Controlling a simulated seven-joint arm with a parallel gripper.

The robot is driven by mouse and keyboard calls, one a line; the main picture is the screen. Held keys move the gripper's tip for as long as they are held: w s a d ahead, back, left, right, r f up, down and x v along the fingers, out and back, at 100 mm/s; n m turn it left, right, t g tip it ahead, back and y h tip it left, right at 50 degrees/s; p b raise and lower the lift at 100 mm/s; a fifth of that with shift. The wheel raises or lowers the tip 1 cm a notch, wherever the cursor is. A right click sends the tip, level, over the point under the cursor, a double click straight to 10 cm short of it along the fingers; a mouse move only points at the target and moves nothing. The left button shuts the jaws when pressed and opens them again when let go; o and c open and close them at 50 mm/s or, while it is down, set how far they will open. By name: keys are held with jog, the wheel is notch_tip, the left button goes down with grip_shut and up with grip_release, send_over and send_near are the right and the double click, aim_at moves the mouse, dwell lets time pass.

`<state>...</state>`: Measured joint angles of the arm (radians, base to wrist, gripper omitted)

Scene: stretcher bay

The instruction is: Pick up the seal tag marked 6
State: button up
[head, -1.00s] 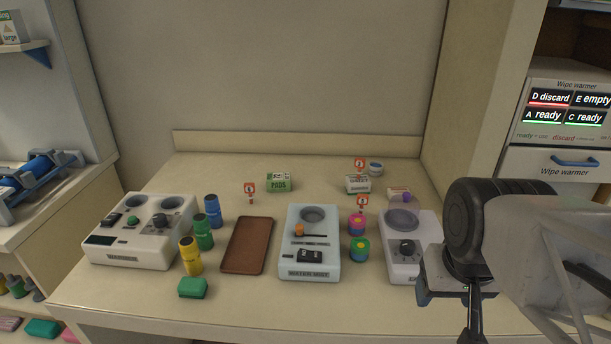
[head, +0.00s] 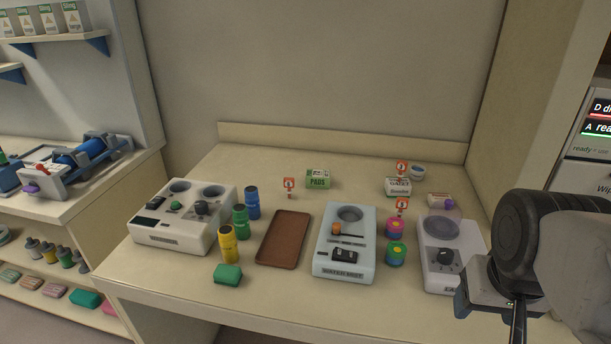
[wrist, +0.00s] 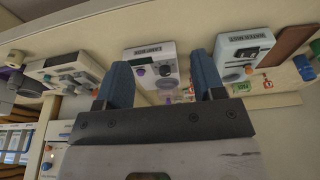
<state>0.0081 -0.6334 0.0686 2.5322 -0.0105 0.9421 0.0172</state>
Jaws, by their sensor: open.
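Three small red-and-white seal tags stand on the counter in the head view: one left of centre (head: 289,184), one at the back right (head: 401,168) and one nearer, behind the pink jar (head: 402,204). Their marks are too small to read, so I cannot tell which is 6. My gripper (wrist: 162,80) shows in the wrist view with its two blue fingers apart and nothing between them. In the head view my arm is at the right, away from the tags.
A brown tray (head: 284,238) lies mid-counter beside the water unit (head: 345,262). Green, blue and yellow bottles (head: 240,222) stand left of it, near a white two-dial device (head: 165,225). Pink and green jars (head: 396,253) and another device (head: 437,272) crowd the right. Small boxes (head: 318,180) stand behind.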

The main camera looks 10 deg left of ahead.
dwell(0.4)
jog(key=shift+c, duration=1.3)
jog(key=shift+w, duration=0.1)
jog(key=w+a+m+g+y, duration=0.1)
jog(key=w+a+m+y, duration=0.15)
jog(key=w+a, duration=0.5)
jog(key=w+a+m+g+y, duration=0.1)
jog(key=w+a+m+y, duration=0.2)
jog(key=w, duration=0.8)
jog(key=w+a+m+g+y, duration=0.1)
jog(key=w+a+m+y, duration=0.15)
jog(key=w+a, duration=0.6)
jog(key=w+a+f+m+y, duration=0.2)
jog(key=w+a+f, duration=0.2)
jog(key=w, duration=0.4)
jog(key=w+a+f+m+y, duration=0.1)
jog(key=w+a+f+m, duration=0.2)
jog(key=w+a+f, duration=0.2)
jog(key=w+a+f+m+g+y, duration=0.1)
jog(key=w+a+f, duration=0.4)
jog(key=w, duration=0.6)
jog(key=shift+w+a+f+m+y, duration=0.1)
jog(key=shift+a+f+m+y, duration=0.15)
jog(key=shift+a+m+y, duration=0.8)
jog(key=shift+w+f+m, duration=0.25)
jog(key=shift+w, duration=0.05)
